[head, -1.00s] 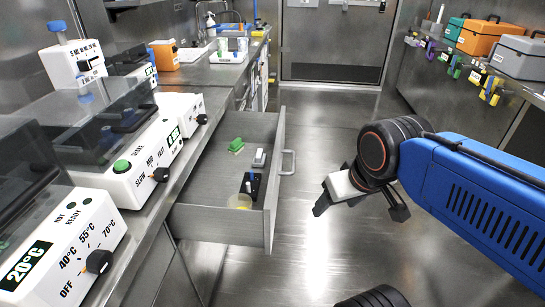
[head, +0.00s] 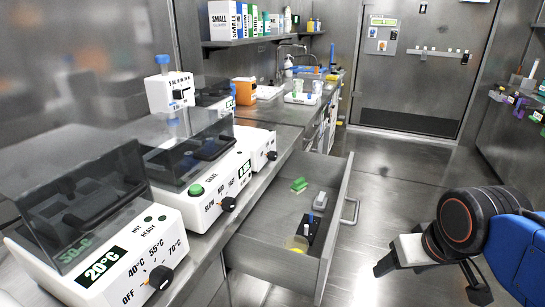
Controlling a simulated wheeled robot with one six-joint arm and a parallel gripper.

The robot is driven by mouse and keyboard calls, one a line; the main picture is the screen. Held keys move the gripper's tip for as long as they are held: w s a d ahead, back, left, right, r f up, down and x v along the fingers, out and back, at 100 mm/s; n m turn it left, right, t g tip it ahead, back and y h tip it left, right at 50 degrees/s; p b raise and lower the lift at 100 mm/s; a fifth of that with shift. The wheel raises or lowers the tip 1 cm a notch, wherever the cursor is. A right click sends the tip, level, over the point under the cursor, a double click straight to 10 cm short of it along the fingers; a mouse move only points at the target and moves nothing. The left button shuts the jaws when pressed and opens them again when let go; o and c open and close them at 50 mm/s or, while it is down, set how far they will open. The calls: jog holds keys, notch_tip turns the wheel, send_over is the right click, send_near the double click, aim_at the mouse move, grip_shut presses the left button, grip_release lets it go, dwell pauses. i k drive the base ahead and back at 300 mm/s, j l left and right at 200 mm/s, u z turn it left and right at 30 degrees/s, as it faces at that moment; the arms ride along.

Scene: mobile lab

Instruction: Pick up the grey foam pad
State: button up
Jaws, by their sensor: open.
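A small grey block (head: 320,201), which looks like the grey foam pad, lies in the open drawer (head: 262,258) toward its right side. It is small in the picture, so I cannot be sure of its material. My gripper (head: 432,280) is to the right of the drawer, outside it, over the floor. Its two dark fingers are spread and nothing is between them.
The drawer also holds a green block (head: 299,185), a black holder (head: 306,229) and a yellowish round item (head: 296,244). The drawer handle (head: 351,210) sticks out to the right. White control boxes (head: 217,190) line the counter at left. Floor (head: 390,200) is clear.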

aim_at(320, 202)
jog(key=i+j+z, duration=0.1)
jog(key=i+z, duration=0.35)
jog(key=i+j+z, duration=0.2)
jog(key=z, duration=0.25)
jog(key=i+j, duration=0.05)
jog(key=i, duration=0.05)
